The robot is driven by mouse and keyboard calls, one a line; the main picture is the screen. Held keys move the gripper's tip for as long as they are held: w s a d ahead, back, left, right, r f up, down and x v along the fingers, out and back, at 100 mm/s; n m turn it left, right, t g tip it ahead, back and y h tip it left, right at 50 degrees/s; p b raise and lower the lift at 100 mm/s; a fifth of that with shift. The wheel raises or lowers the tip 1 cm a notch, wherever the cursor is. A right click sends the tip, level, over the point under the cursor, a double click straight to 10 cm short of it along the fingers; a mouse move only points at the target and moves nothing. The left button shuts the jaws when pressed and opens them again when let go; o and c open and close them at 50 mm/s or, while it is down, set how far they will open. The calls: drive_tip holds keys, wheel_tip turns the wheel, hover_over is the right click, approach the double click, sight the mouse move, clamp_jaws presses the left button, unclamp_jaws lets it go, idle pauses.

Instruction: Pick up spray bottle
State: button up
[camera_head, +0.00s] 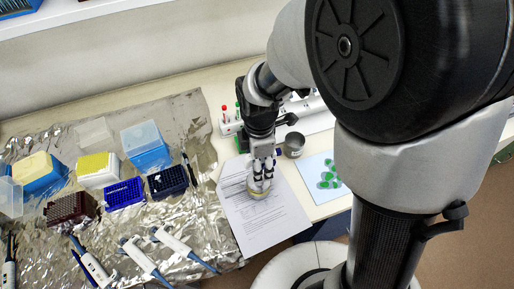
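My gripper (263,174) points down over a printed paper sheet on the bench. A small pale, round thing with a yellowish lower edge (259,192) stands on the paper right at the fingertips. It may be the spray bottle seen from above, but the fingers cover much of it and I cannot tell for sure. I cannot make out whether the fingers grip it or only stand around it. No other thing in view is clearly a spray bottle.
A grey metal cup (294,145) stands close right of my gripper. Behind is a rack with red- and green-capped tubes (229,119). Pipette tip boxes (124,193) and several pipettes (172,241) lie on foil at left. A sheet with green shapes (318,168) lies right.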

wheel_tip(320, 180, down, 2)
drive_tip(key=shift+f, duration=0.25)
drive_tip(key=shift+c, duration=0.6)
clamp_jaws()
drive_tip(key=shift+r, duration=0.1)
idle(0.4)
